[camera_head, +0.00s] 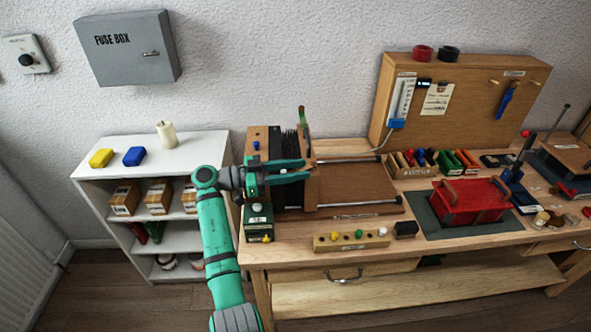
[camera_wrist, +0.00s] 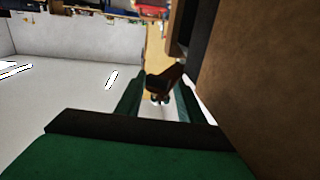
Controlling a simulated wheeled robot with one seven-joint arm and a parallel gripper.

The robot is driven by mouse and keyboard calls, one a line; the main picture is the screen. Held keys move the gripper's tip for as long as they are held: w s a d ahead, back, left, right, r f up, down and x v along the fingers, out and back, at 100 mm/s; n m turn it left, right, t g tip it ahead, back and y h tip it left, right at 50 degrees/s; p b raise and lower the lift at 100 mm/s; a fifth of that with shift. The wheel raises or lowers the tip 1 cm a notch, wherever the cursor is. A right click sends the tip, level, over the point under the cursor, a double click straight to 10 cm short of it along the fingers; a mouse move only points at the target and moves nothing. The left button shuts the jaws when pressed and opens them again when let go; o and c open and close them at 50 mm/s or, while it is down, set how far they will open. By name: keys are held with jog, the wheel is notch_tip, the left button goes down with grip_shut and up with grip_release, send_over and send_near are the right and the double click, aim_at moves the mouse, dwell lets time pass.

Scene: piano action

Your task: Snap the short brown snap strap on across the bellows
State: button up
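My gripper (camera_head: 308,169) is in front of the black bellows (camera_head: 287,143), with its green fingers apart and pointing right in the head view. The fingers partly cover the bellows and reach toward the upright brown board (camera_head: 308,145) on its right side. In the wrist view a small dark-brown piece (camera_wrist: 163,82), which may be the snap strap, shows between the fingertips of my gripper (camera_wrist: 160,88), with small pale round spots below it. Whether the fingers grip it is unclear. No strap can be made out in the head view.
A brown panel (camera_wrist: 255,70) fills the right side of the wrist view, close to my gripper. A flat brown board (camera_head: 352,184) with metal rods lies to the right. A white shelf (camera_head: 190,142) stands left.

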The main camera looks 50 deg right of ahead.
jog(key=v, duration=1.1)
